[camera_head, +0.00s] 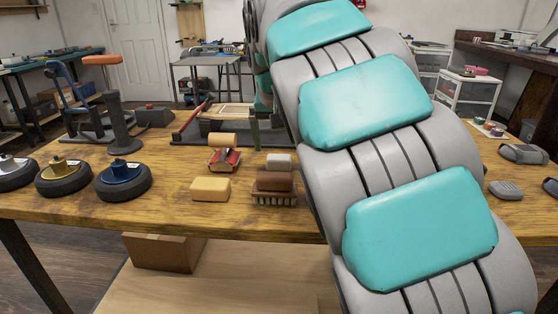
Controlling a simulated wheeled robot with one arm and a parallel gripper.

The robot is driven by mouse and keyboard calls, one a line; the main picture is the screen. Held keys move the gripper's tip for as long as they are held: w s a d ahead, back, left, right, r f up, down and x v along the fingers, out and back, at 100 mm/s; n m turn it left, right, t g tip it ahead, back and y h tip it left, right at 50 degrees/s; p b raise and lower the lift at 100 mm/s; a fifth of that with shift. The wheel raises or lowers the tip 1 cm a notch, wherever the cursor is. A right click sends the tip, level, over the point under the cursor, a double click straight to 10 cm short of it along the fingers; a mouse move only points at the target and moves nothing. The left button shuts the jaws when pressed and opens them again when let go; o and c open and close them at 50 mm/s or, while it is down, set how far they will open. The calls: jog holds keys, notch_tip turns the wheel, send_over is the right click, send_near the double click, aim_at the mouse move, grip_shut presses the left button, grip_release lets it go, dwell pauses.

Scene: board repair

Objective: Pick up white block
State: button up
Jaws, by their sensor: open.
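A small whitish block (279,161) lies on top of a reddish-brown brush-like block (274,181) on the wooden workbench (150,212). It is just left of my arm, which crosses the right half of the view. My arm rises from the lower right and bends over at the top. A teal part of it shows behind the bend, above the bench. I cannot make out my gripper's jaws. Nothing covers the top of the whitish block.
A yellow block (210,189) lies left of the brown one. Behind it, a tan block (222,140) sits on a red item (224,160). Several wheels, including a blue-hubbed one (124,182), stand at left. Grey parts (506,189) lie at right. My arm hides the bench's middle right.

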aim_at(279, 157)
jog(key=x, duration=0.5)
jog(key=shift+w+a+f, duration=0.1)
jog(key=shift+w+f, duration=0.15)
jog(key=shift+c, duration=0.2)
jog(key=c, duration=1.3)
jog(key=shift+r, duration=0.2)
jog(key=shift+r, duration=4.8)
jog(key=o, duration=0.9)
jog(key=c, duration=0.7)
